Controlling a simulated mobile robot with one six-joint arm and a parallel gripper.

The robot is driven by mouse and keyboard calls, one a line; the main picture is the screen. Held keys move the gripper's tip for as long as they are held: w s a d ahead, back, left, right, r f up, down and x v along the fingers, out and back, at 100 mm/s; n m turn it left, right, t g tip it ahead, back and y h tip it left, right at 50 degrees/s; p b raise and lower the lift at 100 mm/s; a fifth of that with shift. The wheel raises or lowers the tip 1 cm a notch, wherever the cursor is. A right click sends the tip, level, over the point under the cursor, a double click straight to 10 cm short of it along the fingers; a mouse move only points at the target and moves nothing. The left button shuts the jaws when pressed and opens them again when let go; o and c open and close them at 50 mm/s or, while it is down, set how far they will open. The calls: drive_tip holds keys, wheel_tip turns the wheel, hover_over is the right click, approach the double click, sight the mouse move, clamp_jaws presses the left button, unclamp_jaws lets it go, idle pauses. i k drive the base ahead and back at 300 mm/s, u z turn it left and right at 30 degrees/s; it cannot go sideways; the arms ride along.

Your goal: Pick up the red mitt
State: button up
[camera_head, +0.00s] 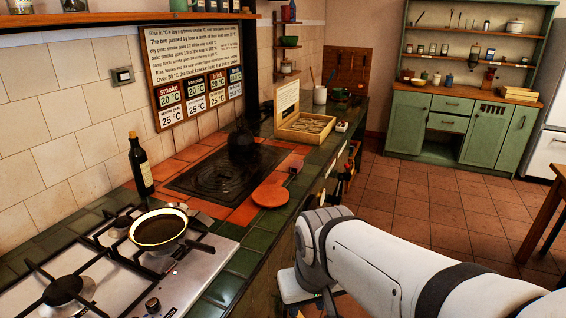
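A flat, rounded orange-red thing (270,196) lies on the tiled counter near its front edge, right of the dark hob plate. It may be the red mitt, but its shape does not make this certain. No other clear mitt shows. My white arm reaches in from the lower right and bends down in front of the counter. My gripper's fingers do not show, so I cannot tell what state they are in.
A pan (159,229) stands on the gas stove (190,281) at lower left, with a dark bottle (140,166) behind it. A dark kettle (241,142) stands by the hob plate (226,172). An open box (305,127) sits farther along. Open tiled floor (425,205) lies to the right.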

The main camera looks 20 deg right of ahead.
sight(297, 165)
drive_tip(key=z, duration=1.95)
drive_tip(key=i, duration=2.2)
drive_tip(key=u, duration=1.95)
drive_tip(key=i, duration=1)
